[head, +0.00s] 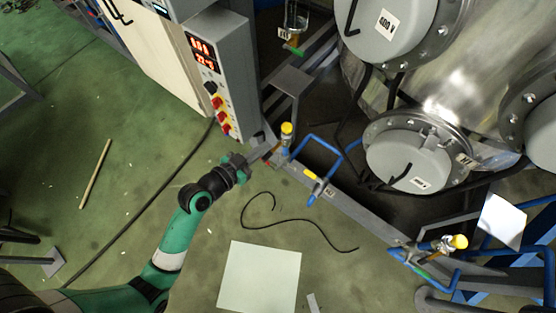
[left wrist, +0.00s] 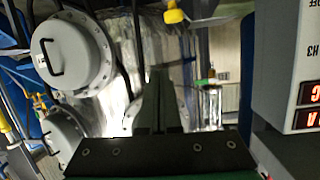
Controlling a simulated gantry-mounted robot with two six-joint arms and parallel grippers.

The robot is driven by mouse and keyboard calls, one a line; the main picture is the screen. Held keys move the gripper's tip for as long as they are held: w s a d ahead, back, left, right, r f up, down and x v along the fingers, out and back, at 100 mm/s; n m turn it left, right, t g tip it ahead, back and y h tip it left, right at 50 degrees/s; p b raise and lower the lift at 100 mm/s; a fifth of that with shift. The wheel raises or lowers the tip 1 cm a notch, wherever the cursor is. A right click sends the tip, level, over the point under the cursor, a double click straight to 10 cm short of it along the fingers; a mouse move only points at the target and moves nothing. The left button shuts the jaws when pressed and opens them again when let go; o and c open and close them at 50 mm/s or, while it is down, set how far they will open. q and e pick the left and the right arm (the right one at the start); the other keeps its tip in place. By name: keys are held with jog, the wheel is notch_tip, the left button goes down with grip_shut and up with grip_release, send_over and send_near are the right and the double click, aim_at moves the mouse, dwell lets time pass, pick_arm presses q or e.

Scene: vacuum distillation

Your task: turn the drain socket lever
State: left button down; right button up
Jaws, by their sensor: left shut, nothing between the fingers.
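My left gripper (head: 266,152) reaches in from the left in the head view, shut and empty. Its fingertips are close beside a yellow-topped valve (head: 287,130) on the blue piping; I cannot tell whether they touch it. In the left wrist view the closed fingers (left wrist: 158,88) point up the picture, with a yellow knob (left wrist: 173,15) beyond them. A second valve with a yellow part (head: 311,176) sits on the frame rail to the right. A third yellow-capped valve (head: 457,241) is at the lower right. Which one carries the drain socket lever is not clear. My right gripper is not visible.
A grey control box (head: 226,75) with red displays stands just behind the gripper. Large steel vessel covers (head: 402,160) fill the right. A black cable (head: 290,229) and a pale sheet (head: 260,278) lie on the green floor. The left floor is mostly free.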

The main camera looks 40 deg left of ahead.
pick_arm(q)
jog(key=s+f+n+g+p, duration=0.1)
jog(key=s+f+g, duration=0.15)
jog(key=s, duration=0.25)
jog(key=y+b, duration=0.1)
jog(key=b, duration=0.4)
send_over(264, 159)
jog(key=shift+t, duration=0.35)
jog(key=f, duration=0.4)
jog(key=w+f, duration=0.1)
jog(key=f, duration=0.2)
jog(key=f+b, duration=0.1)
jog(key=shift+s+f, duration=0.2)
jog(key=shift+f, duration=0.1)
jog(key=shift+s+f+b, duration=0.35)
jog(key=shift+f+b, duration=0.05)
jog(key=shift+f, duration=0.05)
jog(key=shift+w, duration=0.15)
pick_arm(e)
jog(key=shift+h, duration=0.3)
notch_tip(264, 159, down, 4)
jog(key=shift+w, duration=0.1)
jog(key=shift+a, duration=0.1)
